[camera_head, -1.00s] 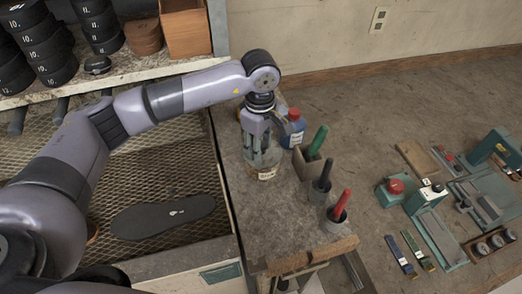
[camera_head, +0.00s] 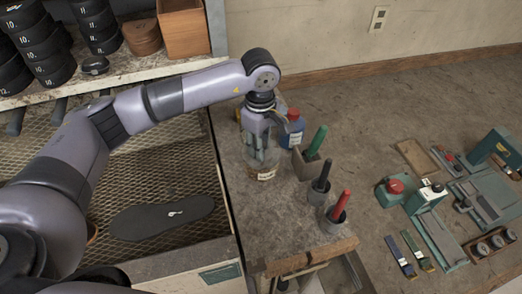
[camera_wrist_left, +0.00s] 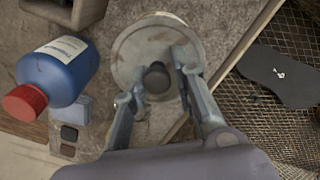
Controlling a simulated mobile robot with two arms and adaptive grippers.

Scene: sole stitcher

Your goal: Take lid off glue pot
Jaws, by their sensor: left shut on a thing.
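The glue pot (camera_head: 266,173) stands on the narrow bench, a squat jar with a pale label on its front. Its round grey lid with a dark knob shows from above in the left wrist view (camera_wrist_left: 130,50). My left gripper (camera_head: 262,157) points down over the pot, and its fingers hide much of the lid in the head view. In the left wrist view its two fingers (camera_wrist_left: 160,82) stand on either side of the dark knob and are shut on it. The lid appears to sit on the pot. My right gripper is not in view.
A blue bottle with a red cap (camera_head: 292,130) stands close behind the pot. Cups holding green, black (camera_head: 319,190) and red-handled tools stand to the right. A mesh tray with a dark sole (camera_head: 162,217) lies left.

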